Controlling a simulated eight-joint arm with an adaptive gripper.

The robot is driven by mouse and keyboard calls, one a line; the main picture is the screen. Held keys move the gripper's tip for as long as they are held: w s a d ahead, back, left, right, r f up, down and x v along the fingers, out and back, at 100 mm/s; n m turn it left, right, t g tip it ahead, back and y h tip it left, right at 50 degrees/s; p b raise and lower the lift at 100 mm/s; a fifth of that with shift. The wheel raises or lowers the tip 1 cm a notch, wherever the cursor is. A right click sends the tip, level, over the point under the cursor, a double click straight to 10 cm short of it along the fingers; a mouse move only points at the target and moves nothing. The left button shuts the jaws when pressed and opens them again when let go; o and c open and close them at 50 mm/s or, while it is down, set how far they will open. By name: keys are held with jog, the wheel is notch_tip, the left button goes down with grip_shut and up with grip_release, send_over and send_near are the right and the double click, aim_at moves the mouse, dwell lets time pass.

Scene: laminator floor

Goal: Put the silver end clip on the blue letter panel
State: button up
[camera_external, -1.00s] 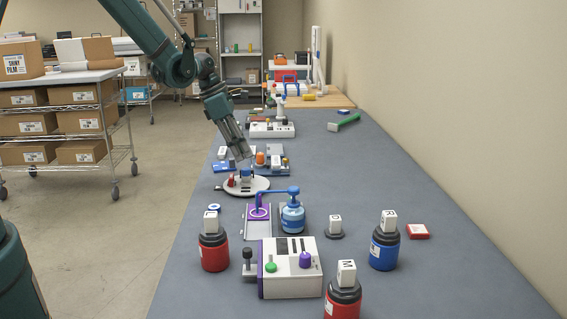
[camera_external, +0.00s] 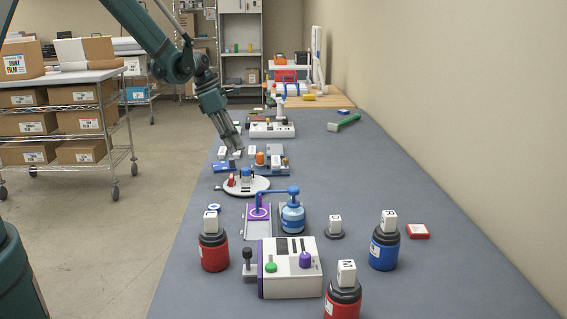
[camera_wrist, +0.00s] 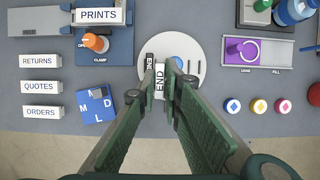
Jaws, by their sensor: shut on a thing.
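My gripper (camera_wrist: 166,76) is shut on the silver end clip (camera_wrist: 159,84), a pale piece with "END" on its face. In the wrist view, the clip and fingers overlap the round white turntable (camera_wrist: 198,58). A dark end clip (camera_wrist: 149,62), also marked "END", is just left of the held clip. The blue letter panel (camera_wrist: 97,107), bearing the letters M, D and L, lies left of my gripper. In the external view, my gripper (camera_external: 238,151) hangs above the bench near the panel (camera_external: 223,168), behind the turntable (camera_external: 260,187). The held clip is hard to make out there.
A clamp with an orange knob (camera_wrist: 95,43) stands behind the panel. White blocks marked RETURNS (camera_wrist: 41,60), QUOTES (camera_wrist: 42,87) and ORDERS (camera_wrist: 43,112) line the left. A purple tray (camera_wrist: 258,51) and round coloured tokens (camera_wrist: 259,106) lie to the right.

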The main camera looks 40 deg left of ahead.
send_over(219, 165)
jog(key=s+a, duration=0.1)
jog(key=shift+s+f+b, duration=0.1)
jog(key=shift+s+b, duration=0.05)
jog(key=shift+b, duration=0.25)
jog(key=shift+f, duration=3.15)
jog(key=shift+f, duration=1.85)
jog(key=shift+f+b, duration=0.2)
jog(key=shift+b, duration=0.1)
jog(key=o, duration=0.7)
jog(key=shift+r, duration=0.15)
